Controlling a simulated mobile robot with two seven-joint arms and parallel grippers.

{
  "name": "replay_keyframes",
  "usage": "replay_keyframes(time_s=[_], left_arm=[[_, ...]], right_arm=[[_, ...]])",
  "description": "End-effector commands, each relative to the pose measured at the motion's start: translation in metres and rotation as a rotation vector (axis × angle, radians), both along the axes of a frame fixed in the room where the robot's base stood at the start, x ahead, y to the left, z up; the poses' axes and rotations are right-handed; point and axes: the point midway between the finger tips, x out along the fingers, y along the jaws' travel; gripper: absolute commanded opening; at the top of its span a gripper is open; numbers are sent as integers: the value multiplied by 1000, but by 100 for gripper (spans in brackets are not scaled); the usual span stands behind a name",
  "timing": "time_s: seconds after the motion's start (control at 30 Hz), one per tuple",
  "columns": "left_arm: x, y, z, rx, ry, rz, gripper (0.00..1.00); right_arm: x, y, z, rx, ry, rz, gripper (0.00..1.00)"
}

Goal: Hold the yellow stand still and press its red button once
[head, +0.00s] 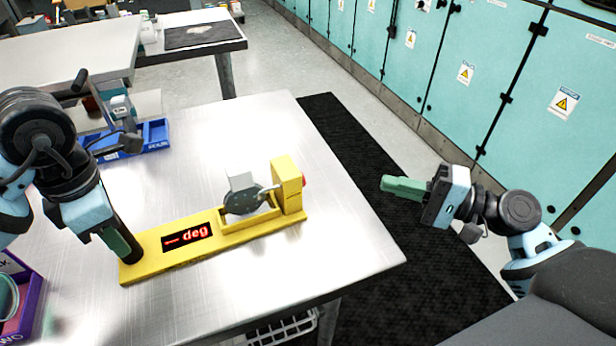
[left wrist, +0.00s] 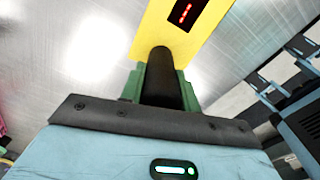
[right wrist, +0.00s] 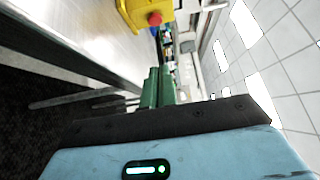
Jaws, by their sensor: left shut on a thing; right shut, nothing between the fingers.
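The yellow stand (head: 225,235) lies on the metal table, with a red "deg" display (head: 187,237) and a grey module (head: 243,195) mounted near its upright block (head: 287,184). My left gripper (head: 124,246) is shut on the dark post (left wrist: 161,80) at the stand's left end. My right gripper (head: 392,185) is shut and empty, beyond the table's right edge, apart from the button and pointing towards it.
A blue bin (head: 155,133) stands at the table's back left. A purple box (head: 18,300) sits at the front left. A black mat (head: 345,135) covers the floor beside the table, and teal cabinets (head: 470,70) line the right. The space between right gripper and button looks clear.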

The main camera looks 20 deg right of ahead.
Motion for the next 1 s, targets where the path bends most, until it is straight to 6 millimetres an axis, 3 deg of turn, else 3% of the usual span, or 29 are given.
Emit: replay_keyframes(time_s=[0.23,0.67,0.8,1.0], left_arm=[[0,0,-1,2,2,0,12],[0,0,-1,1,1,-1,12],[0,0,-1,2,2,-1,12],[0,0,-1,2,2,0,12]], right_arm=[[14,17,0,1,-2,2,0],[66,76,1,2,-3,1,0],[64,97,0,1,-1,2,0],[63,113,-1,1,2,0,0]])
